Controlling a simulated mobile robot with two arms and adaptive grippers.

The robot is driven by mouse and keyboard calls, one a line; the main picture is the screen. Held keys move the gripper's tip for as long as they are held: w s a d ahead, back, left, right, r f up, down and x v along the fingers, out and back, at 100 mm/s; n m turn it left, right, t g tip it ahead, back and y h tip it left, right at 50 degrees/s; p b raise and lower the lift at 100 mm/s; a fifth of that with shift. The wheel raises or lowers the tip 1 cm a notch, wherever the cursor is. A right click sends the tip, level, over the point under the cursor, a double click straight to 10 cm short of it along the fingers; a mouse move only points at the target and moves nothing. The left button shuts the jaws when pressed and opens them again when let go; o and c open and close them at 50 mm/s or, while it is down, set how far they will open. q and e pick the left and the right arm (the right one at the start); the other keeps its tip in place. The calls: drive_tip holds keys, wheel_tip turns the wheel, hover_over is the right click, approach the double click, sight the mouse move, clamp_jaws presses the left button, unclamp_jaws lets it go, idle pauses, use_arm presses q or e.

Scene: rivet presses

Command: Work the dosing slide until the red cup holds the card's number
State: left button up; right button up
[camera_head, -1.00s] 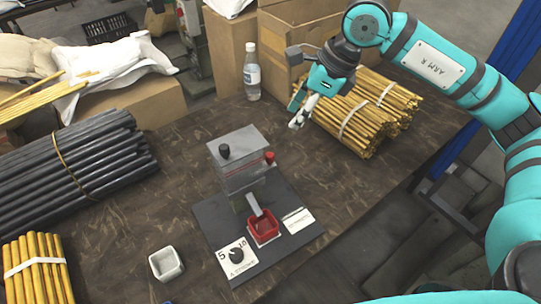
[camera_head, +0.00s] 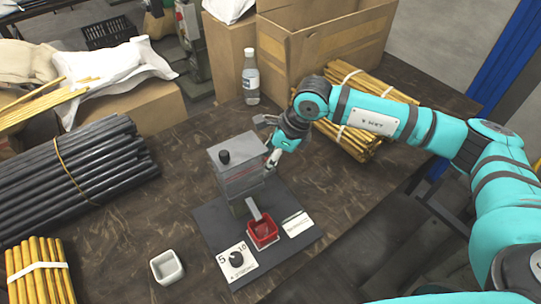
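The dosing device is a grey box (camera_head: 236,165) with a black knob (camera_head: 224,157) on top, standing on a dark base plate (camera_head: 212,226). A chute (camera_head: 253,208) slopes from it to the red cup (camera_head: 263,232); its contents are too small to tell. A white card (camera_head: 297,224) lies right of the cup, its print unreadable. A dial plate (camera_head: 237,258) marked 5 and 10 is at the front. My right gripper (camera_head: 271,163) points down at the box's right side, where the red knob is hidden; contact and finger opening are unclear. My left gripper is out of view.
A small white square cup (camera_head: 166,267) stands left of the base plate. A bottle (camera_head: 251,76), a cardboard box (camera_head: 325,45) and yellow rod bundles (camera_head: 352,140) are behind. Black rods (camera_head: 70,175) lie left. The table's front right is clear.

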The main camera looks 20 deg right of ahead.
drive_tip(key=shift+c, duration=0.3)
clamp_jaws()
drive_tip(key=d, duration=0.2)
drive_tip(key=w+d+b, duration=0.1)
drive_tip(key=d, duration=0.1)
drive_tip(key=shift+w+b, duration=0.1)
drive_tip(key=shift+b, duration=0.2)
drive_tip(key=shift+o, duration=0.3)
unclamp_jaws()
drive_tip(key=v, duration=1.2)
drive_tip(key=shift+o, duration=0.3)
